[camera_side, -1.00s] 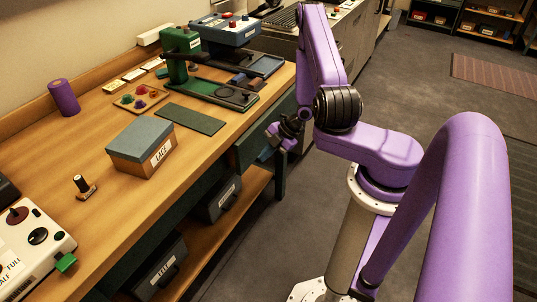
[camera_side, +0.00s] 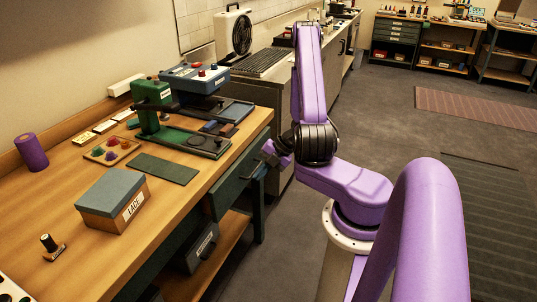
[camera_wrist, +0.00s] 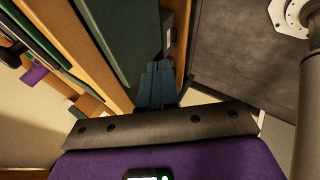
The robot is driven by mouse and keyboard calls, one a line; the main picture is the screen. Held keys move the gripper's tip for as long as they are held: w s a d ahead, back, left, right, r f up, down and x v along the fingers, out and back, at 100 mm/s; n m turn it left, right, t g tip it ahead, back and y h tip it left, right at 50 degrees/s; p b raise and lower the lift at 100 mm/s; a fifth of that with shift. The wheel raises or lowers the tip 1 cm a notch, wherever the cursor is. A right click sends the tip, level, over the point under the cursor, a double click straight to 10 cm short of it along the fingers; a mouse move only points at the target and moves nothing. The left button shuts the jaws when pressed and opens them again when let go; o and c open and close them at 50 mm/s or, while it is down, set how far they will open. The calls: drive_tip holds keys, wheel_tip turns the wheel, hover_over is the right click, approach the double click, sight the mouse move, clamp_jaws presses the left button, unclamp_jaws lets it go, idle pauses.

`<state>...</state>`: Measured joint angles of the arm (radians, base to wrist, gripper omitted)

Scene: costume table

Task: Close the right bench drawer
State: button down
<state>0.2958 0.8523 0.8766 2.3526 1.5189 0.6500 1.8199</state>
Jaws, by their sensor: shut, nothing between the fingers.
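The right bench drawer (camera_side: 232,183) is under the front edge of the wooden bench (camera_side: 85,239). Its long dark green front shows below the bench top, and I cannot tell from this angle whether a small gap is left behind it. In the wrist view the green front (camera_wrist: 118,38) runs beside the bench wood. My gripper (camera_side: 268,154) is at the bench's front edge, by the drawer's far end. In the wrist view its blue-grey fingers (camera_wrist: 157,84) are together and empty, close to the green front; contact is unclear.
A LACE box (camera_side: 113,202), a green mat (camera_side: 163,168), a tray of coloured pieces (camera_side: 111,151) and a green press (camera_side: 152,100) stand on the bench. A grey bin (camera_side: 201,249) sits on the shelf below. The floor to the right is open.

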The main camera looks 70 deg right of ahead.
sight(267, 137)
drive_tip(key=s+d+n+t+h, duration=0.2)
drive_tip(key=d+n, duration=1.3)
drive_tip(key=n, duration=0.2)
drive_tip(key=s+d+n+t+h, duration=0.1)
drive_tip(key=s+d+n+h, duration=0.1)
drive_tip(key=d+n, duration=1.35)
drive_tip(key=w+a+f+n, duration=0.1)
drive_tip(key=w+f, duration=0.6)
drive_tip(key=w, duration=0.4)
drive_tip(key=shift+w+a+f, duration=0.15)
drive_tip(key=shift+w+f, duration=0.05)
drive_tip(key=shift+f, duration=0.15)
drive_tip(key=shift+w+r, duration=0.1)
drive_tip(key=shift+w, duration=2.35)
